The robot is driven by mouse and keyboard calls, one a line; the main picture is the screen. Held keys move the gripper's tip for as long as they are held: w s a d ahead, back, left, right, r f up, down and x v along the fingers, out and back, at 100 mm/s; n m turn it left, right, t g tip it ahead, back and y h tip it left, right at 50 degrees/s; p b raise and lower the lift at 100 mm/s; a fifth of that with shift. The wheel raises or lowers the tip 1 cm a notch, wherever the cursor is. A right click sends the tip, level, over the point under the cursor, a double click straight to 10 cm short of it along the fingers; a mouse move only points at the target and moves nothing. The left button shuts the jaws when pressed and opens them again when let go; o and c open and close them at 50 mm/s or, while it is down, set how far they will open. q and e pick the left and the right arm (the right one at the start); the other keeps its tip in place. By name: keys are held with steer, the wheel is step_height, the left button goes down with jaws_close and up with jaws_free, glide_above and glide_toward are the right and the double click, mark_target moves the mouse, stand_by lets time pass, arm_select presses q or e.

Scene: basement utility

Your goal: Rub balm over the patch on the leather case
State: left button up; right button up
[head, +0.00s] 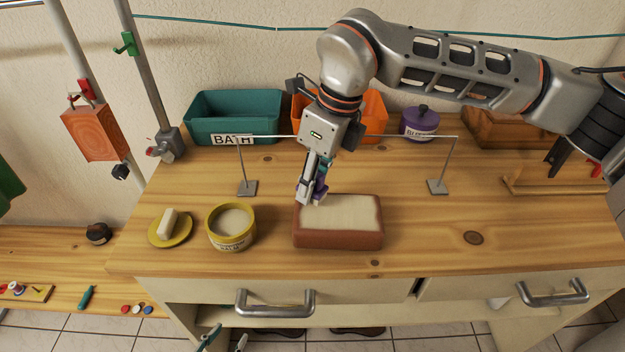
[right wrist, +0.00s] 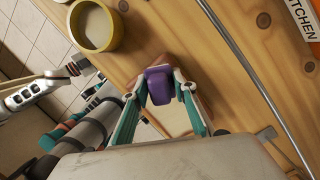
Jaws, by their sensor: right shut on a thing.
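The leather case (head: 338,238) is a brown block on the workbench with a pale cream patch (head: 340,212) across its top. My right gripper (head: 313,192) is shut on a purple applicator (head: 321,188) at the back left corner of the case. The purple applicator (right wrist: 158,86) also shows between the fingertips in the right wrist view. I cannot tell whether it touches the patch. The open yellow balm jar (head: 231,228), with pale balm inside, stands left of the case. My left gripper (head: 225,339) is low in front of the bench, empty, its fingertips apart.
A thin wire frame (head: 347,136) spans behind the case. A yellow dish (head: 171,229) with a pale bar sits left of the jar. Teal (head: 217,112) and orange (head: 373,108) bins and a purple lidded pot (head: 420,123) stand at the back. The bench right of the case is clear.

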steer(key=shift+f+b, duration=0.35)
steer(key=shift+f, duration=0.3)
stand_by(0.7)
steer(key=shift+f, duration=0.1)
stand_by(0.7)
steer(key=shift+s, duration=0.1)
steer(key=shift+s, duration=0.5)
steer(key=shift+w, duration=1.2)
